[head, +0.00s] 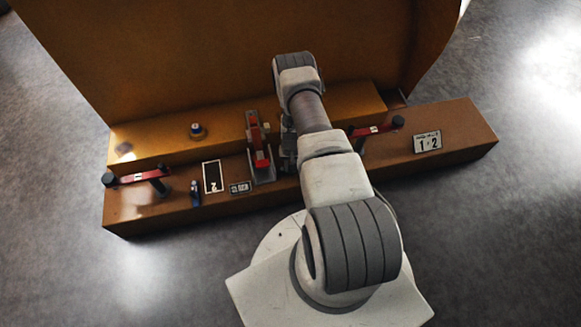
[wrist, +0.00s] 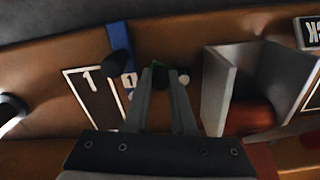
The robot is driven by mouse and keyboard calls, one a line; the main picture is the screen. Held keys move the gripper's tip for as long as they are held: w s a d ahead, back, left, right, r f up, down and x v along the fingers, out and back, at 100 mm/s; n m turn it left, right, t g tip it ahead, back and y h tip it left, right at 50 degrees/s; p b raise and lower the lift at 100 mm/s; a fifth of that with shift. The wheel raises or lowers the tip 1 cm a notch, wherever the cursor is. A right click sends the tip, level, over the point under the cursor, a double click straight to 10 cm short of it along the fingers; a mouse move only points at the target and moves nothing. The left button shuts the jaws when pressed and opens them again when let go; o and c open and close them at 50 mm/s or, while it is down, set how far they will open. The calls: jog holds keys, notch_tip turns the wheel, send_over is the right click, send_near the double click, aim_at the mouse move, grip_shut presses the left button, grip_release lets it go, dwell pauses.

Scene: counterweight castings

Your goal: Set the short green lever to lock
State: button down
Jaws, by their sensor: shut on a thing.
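In the wrist view my gripper (wrist: 166,76) reaches toward the brown panel with its two fingers close together. In the head view my own arm hides the green lever and most of the gripper. A black-and-white plate marked 1 (wrist: 92,88) lies left of the fingers. A sign ending in CK (wrist: 311,32) is at the top right.
A blue lever (wrist: 118,35) with a black knob stands close left of the fingers. A grey bracket (wrist: 217,88) with a red part is close right. In the head view, red levers stand at the left (head: 130,180) and right (head: 375,129), and a red clamp (head: 260,158) in the middle.

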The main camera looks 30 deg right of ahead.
jog(key=shift+d, duration=0.1)
dwell(0.4)
jog(key=c, duration=0.7)
grip_release()
jog(key=shift+c, duration=0.2)
notch_tip(320, 180, up, 18)
jog(key=p, duration=0.6)
jog(key=shift+f+p, duration=0.25)
jog(key=shift+p, duration=0.05)
